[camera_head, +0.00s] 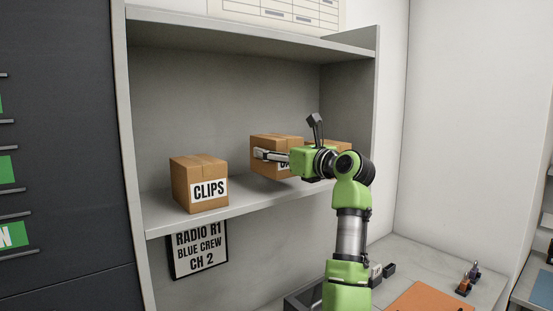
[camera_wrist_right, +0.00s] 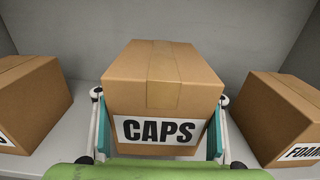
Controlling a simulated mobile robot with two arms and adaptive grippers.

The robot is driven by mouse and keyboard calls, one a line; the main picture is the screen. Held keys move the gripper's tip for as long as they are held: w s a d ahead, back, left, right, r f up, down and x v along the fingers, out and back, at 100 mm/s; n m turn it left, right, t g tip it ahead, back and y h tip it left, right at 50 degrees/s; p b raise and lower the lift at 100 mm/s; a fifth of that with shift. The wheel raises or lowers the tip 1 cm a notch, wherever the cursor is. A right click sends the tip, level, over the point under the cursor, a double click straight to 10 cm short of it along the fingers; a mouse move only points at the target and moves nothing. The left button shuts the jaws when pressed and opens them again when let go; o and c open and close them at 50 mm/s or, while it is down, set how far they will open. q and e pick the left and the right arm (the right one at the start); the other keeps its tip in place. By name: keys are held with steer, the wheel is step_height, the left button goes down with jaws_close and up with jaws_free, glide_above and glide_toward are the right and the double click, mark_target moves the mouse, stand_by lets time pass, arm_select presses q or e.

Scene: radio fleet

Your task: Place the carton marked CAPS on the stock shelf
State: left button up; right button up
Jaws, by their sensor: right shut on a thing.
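The carton marked CAPS (camera_wrist_right: 163,90) is a brown box with a taped top and a white label in the right wrist view. It also shows in the head view (camera_head: 275,142), its label mostly covered by my right gripper. My right gripper (camera_wrist_right: 160,125) is shut on it, one finger on each side; it also shows in the head view (camera_head: 273,155). The carton is over the stock shelf (camera_head: 240,209), between two other cartons. I cannot tell whether its base touches the shelf. My left gripper is in neither view.
A carton marked CLIPS (camera_head: 199,184) stands on the shelf at left. Another carton (camera_wrist_right: 284,115), its label partly cut off, stands at right. A gap separates each from the CAPS carton. Below, a counter holds an orange mat (camera_head: 430,299) and small items.

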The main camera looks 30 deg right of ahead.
steer(key=f+p, duration=0.2)
steer(key=shift+w+d+f, duration=0.15)
steer(key=shift+w+f, duration=0.05)
steer(key=shift+f, duration=0.15)
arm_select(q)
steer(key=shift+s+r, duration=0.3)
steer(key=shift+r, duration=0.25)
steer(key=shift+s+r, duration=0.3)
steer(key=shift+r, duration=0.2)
arm_select(e)
steer(key=shift+s+f, duration=0.1)
steer(key=shift+f, duration=0.1)
steer(key=shift+f, duration=0.1)
steer(key=o, duration=1.4)
steer(key=shift+f, duration=0.1)
steer(key=shift+c, duration=0.2)
arm_select(q)
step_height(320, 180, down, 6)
steer(key=b, duration=0.6)
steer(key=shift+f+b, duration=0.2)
steer(key=shift+b, duration=0.1)
arm_select(e)
steer(key=s+d, duration=0.1)
steer(key=s, duration=1.1)
steer(key=shift+d, duration=0.25)
